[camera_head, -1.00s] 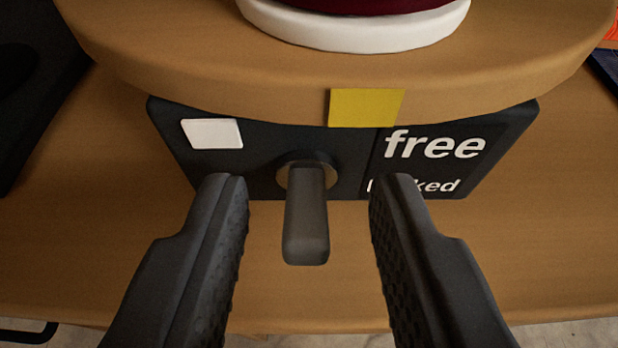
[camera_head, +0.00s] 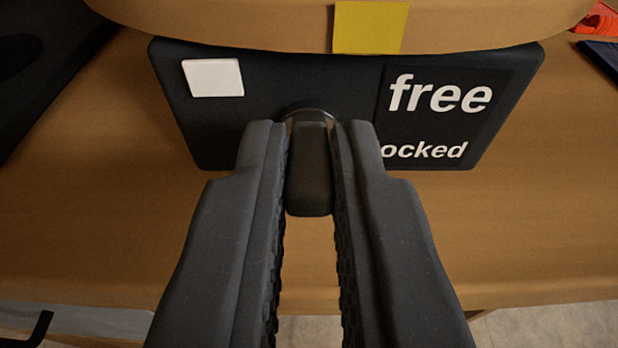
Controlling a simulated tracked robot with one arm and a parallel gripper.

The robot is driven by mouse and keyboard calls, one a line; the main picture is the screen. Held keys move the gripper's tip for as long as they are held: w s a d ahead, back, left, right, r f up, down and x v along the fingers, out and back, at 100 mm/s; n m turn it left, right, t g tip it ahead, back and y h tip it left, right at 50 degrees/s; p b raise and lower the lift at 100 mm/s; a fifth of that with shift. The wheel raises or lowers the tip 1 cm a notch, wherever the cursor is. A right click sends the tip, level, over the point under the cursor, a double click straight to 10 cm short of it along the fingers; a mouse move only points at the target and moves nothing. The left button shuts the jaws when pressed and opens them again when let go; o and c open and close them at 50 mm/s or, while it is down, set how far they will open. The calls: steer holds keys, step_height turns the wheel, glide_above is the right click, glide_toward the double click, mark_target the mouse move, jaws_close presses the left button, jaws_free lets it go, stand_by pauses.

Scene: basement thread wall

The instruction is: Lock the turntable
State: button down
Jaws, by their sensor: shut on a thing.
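The turntable (camera_head: 250,25) is a round wooden disc at the top of the view, with a yellow square marker (camera_head: 369,28) on its front edge. Below it is a dark panel (camera_head: 300,80) with a white square (camera_head: 212,78) at the left. At its right are the words "free" (camera_head: 440,96) above and "locked" (camera_head: 430,150) below, the latter partly hidden by my right finger. A dark grey lever (camera_head: 309,180) sticks out of the panel's middle toward me. My gripper (camera_head: 308,150) is shut on the lever, one finger on each side.
The wooden table surface (camera_head: 540,220) is clear on both sides of my gripper, and its front edge is near the bottom. A dark object (camera_head: 50,70) stands at the upper left. Orange and dark blue things (camera_head: 600,20) show at the upper right.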

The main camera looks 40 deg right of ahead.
steer(key=shift+s+f+t+h+b, duration=0.2)
steer(key=shift+f+t+h+b, duration=0.25)
steer(key=shift+f+t+h, duration=0.4)
steer(key=shift+f+t+h+b, duration=0.3)
steer(key=shift+t+h, duration=0.35)
steer(key=shift+t, duration=0.6)
steer(key=c, duration=1.5)
jaws_free()
steer(key=shift+r, duration=0.1)
steer(key=shift+a, duration=0.15)
steer(key=v, duration=0.4)
steer(key=p+v, duration=0.1)
steer(key=v, duration=0.8)
steer(key=shift+s+a+f, duration=0.15)
steer(key=shift+s+f, duration=0.1)
steer(key=shift+f, duration=0.1)
